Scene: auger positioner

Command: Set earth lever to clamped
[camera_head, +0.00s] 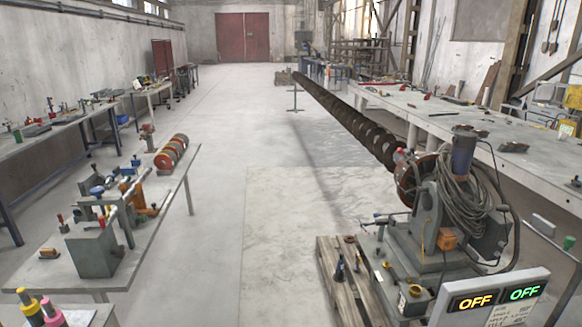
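The auger positioner (428,235) stands at the right on a wooden pallet, with a thick dark cable coiled over its top. A long dark auger (345,115) runs from it toward the back of the hall. A pale control panel (508,312) in the lower right shows two lit signs, an orange "OFF" and a green "OFF". Small levers and fittings sit low on the machine, but I cannot tell which is the earth lever or how it is set. Neither of my grippers is in view.
A grey bench (160,228) with clamps and a vise-like block stands at the left. Coloured cylindrical items (42,308) are at the lower left. The wooden pallet (345,288) edges the floor by the machine. The concrete floor (215,225) between bench and machine is clear.

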